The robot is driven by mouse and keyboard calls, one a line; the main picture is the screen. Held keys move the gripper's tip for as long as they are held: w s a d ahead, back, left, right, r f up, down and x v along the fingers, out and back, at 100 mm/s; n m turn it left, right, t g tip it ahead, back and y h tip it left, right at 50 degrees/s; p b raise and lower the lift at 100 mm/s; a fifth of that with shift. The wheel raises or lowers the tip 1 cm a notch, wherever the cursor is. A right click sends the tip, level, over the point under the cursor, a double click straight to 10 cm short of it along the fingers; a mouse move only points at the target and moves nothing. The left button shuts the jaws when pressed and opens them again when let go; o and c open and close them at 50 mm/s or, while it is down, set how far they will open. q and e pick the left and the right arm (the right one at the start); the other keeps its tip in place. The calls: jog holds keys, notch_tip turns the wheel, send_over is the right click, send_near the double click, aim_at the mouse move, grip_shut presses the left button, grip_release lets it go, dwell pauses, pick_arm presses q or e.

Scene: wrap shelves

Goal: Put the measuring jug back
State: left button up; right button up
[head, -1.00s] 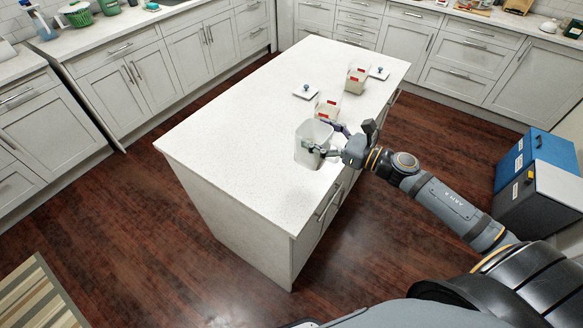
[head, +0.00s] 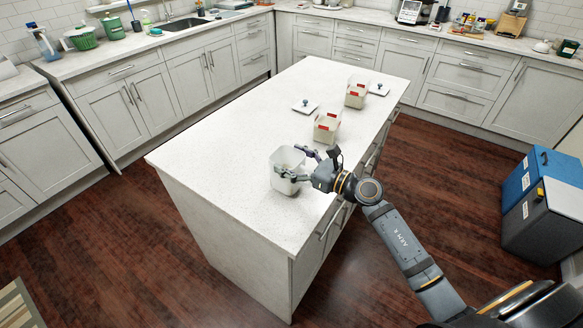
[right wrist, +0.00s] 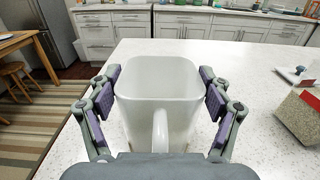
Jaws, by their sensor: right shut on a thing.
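The measuring jug (head: 284,174) is a white, open-topped, squarish vessel at the near right part of the island. My right gripper (head: 300,164) is shut on it, with a finger at either side. The right wrist view shows the jug (right wrist: 160,82) upright between the purple finger pads (right wrist: 158,95), its handle towards my wrist. The jug looks empty. I cannot tell whether its base touches the worktop. My left gripper is not in view.
The white island (head: 225,160) has free room left of the jug. Two cream containers with red marks stand beyond it, one nearer (head: 326,127) and one farther (head: 356,94). Two lids with dark knobs, one left (head: 305,106) and one right (head: 378,89), lie beside them.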

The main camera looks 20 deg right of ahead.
jog(key=shift+f, duration=0.85)
jog(key=shift+r, duration=0.2)
jog(key=o, duration=1.4)
jog(key=shift+f, duration=0.2)
jog(key=shift+c, duration=0.2)
jog(key=o, duration=0.4)
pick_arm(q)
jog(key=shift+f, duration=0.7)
pick_arm(e)
jog(key=shift+r, duration=0.15)
